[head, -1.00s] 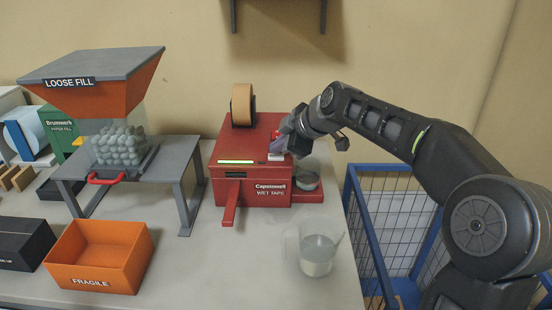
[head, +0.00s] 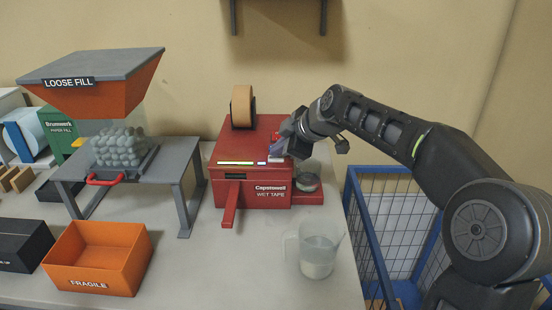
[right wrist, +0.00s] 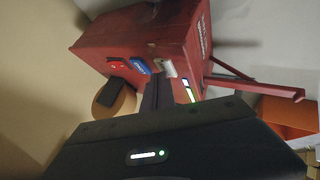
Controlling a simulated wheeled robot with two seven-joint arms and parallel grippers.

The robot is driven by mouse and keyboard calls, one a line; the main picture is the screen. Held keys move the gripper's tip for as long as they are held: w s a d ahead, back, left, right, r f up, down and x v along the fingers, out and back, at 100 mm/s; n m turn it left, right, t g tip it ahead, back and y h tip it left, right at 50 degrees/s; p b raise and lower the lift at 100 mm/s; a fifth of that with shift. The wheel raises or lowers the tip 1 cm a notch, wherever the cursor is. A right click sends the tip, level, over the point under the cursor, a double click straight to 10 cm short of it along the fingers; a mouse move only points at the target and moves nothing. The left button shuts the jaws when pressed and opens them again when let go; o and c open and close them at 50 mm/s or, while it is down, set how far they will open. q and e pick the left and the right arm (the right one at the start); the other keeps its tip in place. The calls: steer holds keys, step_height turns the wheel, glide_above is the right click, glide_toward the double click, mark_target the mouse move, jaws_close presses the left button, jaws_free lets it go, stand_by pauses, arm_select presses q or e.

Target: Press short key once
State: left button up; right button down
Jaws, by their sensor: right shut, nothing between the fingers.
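The red wet tape dispenser (head: 232,160) stands on the table with its tape roll (head: 242,106) on top. In the right wrist view, a row of small keys sits on the dispenser: a red key (right wrist: 118,65), a blue key (right wrist: 139,65) and a pale key (right wrist: 165,68). Their labels are too small to read. A pale key (head: 276,158) also shows in the head view. My right gripper (head: 277,149) is shut and empty, its tips low over the key end of the dispenser. I cannot tell whether they touch a key. My left gripper is not in view.
A glass jug (head: 317,250) stands in front of the dispenser, and a small round container (head: 308,182) is at its right. An orange box (head: 97,268) and the grey loose-fill stand (head: 182,160) are at left. A blue wire cage (head: 372,235) is beyond the table's right edge.

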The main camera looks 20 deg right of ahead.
mark_target(279, 160)
steer(key=shift+f, duration=0.15)
stand_by(0.3)
steer(key=shift+r+p, duration=0.35)
steer(key=shift+r, duration=0.6)
steer(key=shift+r+p, duration=1.75)
steer(key=shift+r, duration=0.65)
